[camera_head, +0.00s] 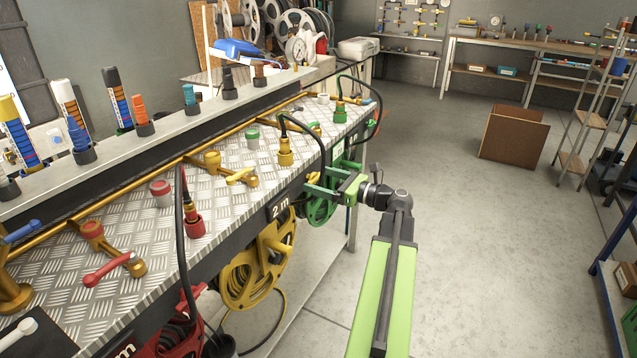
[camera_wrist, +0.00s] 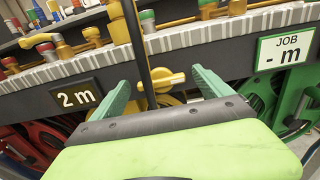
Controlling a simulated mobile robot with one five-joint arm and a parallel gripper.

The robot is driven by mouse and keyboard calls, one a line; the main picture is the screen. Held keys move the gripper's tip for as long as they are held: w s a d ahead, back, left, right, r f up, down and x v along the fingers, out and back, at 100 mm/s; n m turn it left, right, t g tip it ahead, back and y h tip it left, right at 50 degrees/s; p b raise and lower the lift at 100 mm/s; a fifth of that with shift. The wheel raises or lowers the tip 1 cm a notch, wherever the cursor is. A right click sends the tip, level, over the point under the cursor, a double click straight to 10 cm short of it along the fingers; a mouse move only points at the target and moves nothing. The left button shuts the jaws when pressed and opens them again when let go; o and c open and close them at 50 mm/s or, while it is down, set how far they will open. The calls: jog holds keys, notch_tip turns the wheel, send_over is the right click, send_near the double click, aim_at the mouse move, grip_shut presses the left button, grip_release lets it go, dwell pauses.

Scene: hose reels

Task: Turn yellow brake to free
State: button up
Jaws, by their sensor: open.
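In the wrist view a yellow brake knob (camera_wrist: 162,79) with a bar-shaped grip shows between my two green fingers, beyond their tips. Its bar lies nearly level. My gripper (camera_wrist: 158,84) is open and empty, apart from the knob as far as I can tell. In the head view my gripper (camera_head: 313,182) hangs off the bench front, to the right of the yellow reel (camera_head: 243,284). The yellow brake (camera_head: 277,238) shows at the reel's upper right, below the bench edge. A "2 m" sign (camera_wrist: 78,98) is to the left of the knob.
A black hose (camera_wrist: 139,45) runs down close to the left of the knob. A "JOB - m" sign (camera_wrist: 285,51) and a green reel (camera_wrist: 293,103) are at the right. A red reel (camera_head: 172,335) hangs at the left.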

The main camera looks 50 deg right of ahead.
jog(key=shift+c, duration=0.4)
jog(key=c, duration=1.2)
jog(key=shift+a+f, duration=0.1)
jog(key=shift+a, duration=0.15)
jog(key=shift+c, duration=0.3)
jog(key=shift+d, duration=0.1)
jog(key=n, duration=0.4)
jog(key=shift+n, duration=0.4)
jog(key=n, duration=0.4)
jog(key=shift+n, duration=0.3)
jog(key=n, duration=0.4)
jog(key=shift+f, duration=0.15)
jog(key=shift+n, duration=2.2)
